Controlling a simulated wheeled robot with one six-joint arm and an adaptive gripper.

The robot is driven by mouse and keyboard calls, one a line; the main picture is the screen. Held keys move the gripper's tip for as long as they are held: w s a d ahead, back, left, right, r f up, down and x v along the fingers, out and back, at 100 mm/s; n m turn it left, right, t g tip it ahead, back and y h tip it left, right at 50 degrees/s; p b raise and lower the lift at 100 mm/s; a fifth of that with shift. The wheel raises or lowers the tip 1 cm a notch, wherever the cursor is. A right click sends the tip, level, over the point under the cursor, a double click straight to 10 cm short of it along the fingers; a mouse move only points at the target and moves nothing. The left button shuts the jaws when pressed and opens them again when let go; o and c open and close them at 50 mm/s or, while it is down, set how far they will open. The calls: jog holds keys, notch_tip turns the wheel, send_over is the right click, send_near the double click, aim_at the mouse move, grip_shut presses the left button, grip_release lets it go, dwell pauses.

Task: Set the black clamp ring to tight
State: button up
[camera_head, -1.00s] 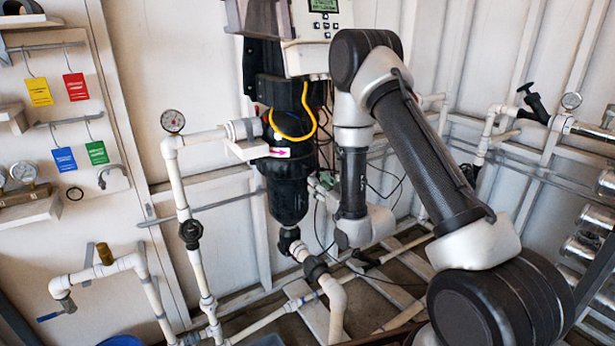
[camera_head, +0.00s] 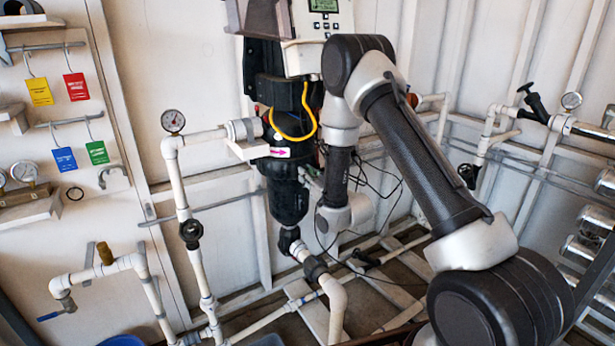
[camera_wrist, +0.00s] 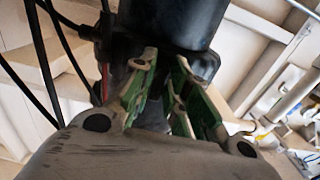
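The black clamp ring (camera_head: 284,167) appears as a dark band around the upright black reactor vessel (camera_head: 289,203) in the head view. Black on black, its outline and setting are hard to read. In the wrist view a dark collar (camera_wrist: 197,63) sits under the black cylinder (camera_wrist: 172,20), close to the fingertips. My gripper (camera_wrist: 166,64) has green-lined fingers with a narrow gap between them. The tips are right at the dark collar; whether they touch it I cannot tell. In the head view the fingers are small and partly lost against the vessel's right side.
A yellow cable loop (camera_head: 294,137) and the control box (camera_head: 318,25) are above the ring. Black cables (camera_wrist: 45,70) run at the left of the wrist view. White pipes (camera_head: 175,185) stand left of the vessel. A pipe with a black coupling (camera_head: 314,267) lies below.

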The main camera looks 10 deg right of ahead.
aim_at(314, 166)
grip_shut()
jog(key=w+d, duration=0.1)
jog(key=d, duration=0.2)
jog(key=w+d, duration=0.1)
jog(key=shift+w+d+r, duration=0.2)
jog(key=shift+w+d, duration=0.1)
jog(key=shift+d, duration=0.1)
jog(key=o, duration=0.6)
grip_release()
jog(key=shift+d, duration=0.1)
jog(key=shift+w, duration=0.1)
jog(key=v, duration=1.2)
jog(key=shift+f, duration=0.2)
